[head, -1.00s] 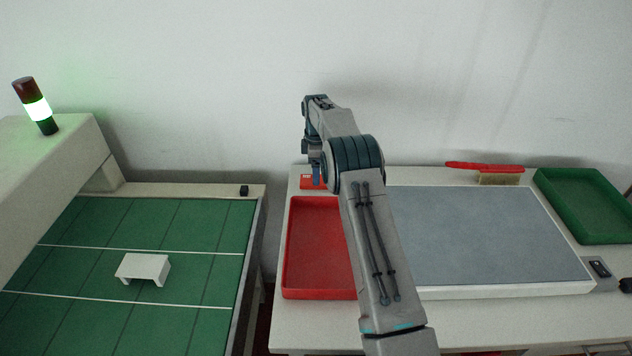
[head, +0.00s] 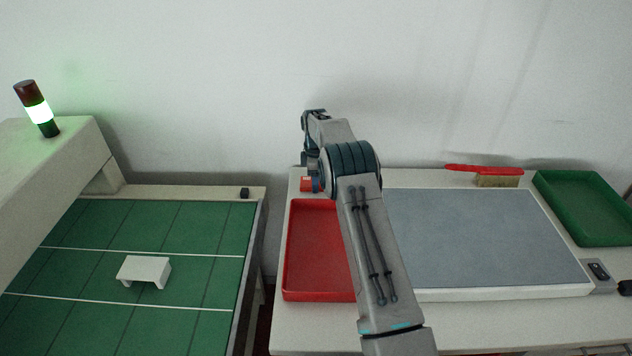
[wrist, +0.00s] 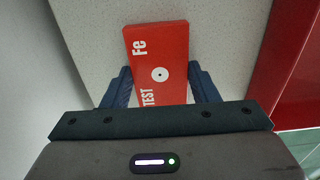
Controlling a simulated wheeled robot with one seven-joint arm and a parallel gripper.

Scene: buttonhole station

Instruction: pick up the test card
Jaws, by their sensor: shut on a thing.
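The test card (wrist: 158,62) is a red slab with white "Fe" and "TEST" lettering and a white dot with a dark centre. In the wrist view it lies between the two blue fingers of my gripper (wrist: 160,86), which is shut on it. In the head view the card (head: 306,184) shows as a small red patch at the back left of the white table, behind the red tray. My gripper (head: 315,185) is at its right edge there, mostly hidden by my arm. I cannot tell whether the card touches the table.
The red tray (head: 318,206) lies just in front of the card. A grey pad (head: 480,235), a red-handled brush (head: 485,170) and a green tray (head: 590,205) are to the right. A green conveyor (head: 200,225) with a white bracket (head: 146,268) is at left.

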